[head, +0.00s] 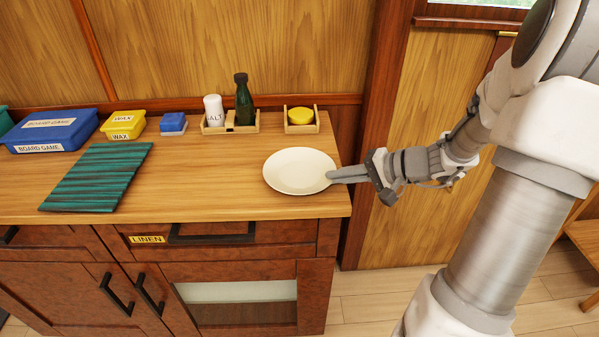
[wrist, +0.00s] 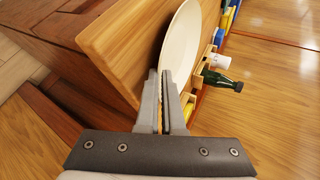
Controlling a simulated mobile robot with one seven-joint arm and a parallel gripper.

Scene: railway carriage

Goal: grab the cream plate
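The cream plate (head: 299,171) is round and shallow, at the right end of the wooden counter. My gripper (head: 334,176) reaches in from the right, with its fingers at the plate's right rim. In the wrist view the plate (wrist: 181,45) appears edge-on beyond the fingertips (wrist: 161,76). The fingers are close together, with the near rim between their tips, so the gripper looks shut on it. The plate looks level; whether it is clear of the counter I cannot tell.
The counter (head: 215,185) also holds a green ribbed mat (head: 98,178), a blue board game box (head: 52,132), a yellow wax box (head: 124,125), a small blue box (head: 173,123), a salt shaker (head: 213,110), a dark green bottle (head: 244,100) and a yellow item (head: 300,116) in a wooden holder.

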